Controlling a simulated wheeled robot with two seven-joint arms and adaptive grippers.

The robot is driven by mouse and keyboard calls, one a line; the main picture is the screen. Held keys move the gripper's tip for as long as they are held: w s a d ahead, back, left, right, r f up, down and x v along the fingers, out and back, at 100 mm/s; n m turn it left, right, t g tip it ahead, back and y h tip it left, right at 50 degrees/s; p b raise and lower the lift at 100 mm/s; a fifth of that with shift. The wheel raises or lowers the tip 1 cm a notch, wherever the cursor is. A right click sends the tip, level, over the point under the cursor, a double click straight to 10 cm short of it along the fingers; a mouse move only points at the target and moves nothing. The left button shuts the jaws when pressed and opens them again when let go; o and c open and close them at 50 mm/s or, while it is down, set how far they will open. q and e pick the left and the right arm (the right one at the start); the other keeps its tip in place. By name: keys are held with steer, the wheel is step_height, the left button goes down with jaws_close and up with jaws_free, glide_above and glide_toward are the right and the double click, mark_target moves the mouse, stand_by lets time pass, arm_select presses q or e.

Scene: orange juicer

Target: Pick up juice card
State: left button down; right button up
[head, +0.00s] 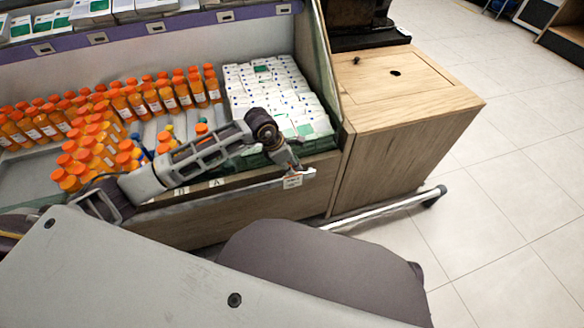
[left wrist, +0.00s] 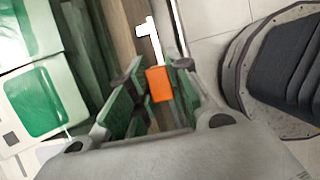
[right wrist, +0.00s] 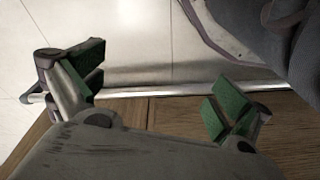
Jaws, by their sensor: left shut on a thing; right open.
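The juice card (head: 292,182), small and white with some orange, shows at the front edge of the display shelf in the head view. My left gripper (head: 295,166) is at its upper edge and shut on it. In the left wrist view an orange part of the card (left wrist: 159,84) sits between the green finger pads, with a white piece (left wrist: 148,42) just beyond it. I cannot tell whether the card is clear of the shelf edge. My right gripper (right wrist: 152,85) is open and empty in the right wrist view, above a wooden surface.
Orange juice bottles (head: 100,130) fill the left of the shelf, and white cartons (head: 275,95) stand in rows behind my left gripper. A wooden cabinet (head: 410,90) stands at the right. A metal rail (head: 385,210) runs low along the front. The tiled floor at the right is open.

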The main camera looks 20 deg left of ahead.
arm_select(q)
step_height(320, 180, up, 16)
steer(key=p, duration=0.2)
steer(key=shift+f, duration=0.25)
arm_select(e)
step_height(320, 180, down, 6)
steer(key=d, duration=0.1)
steer(key=shift+s+d+f, duration=0.15)
steer(key=shift+f, duration=0.05)
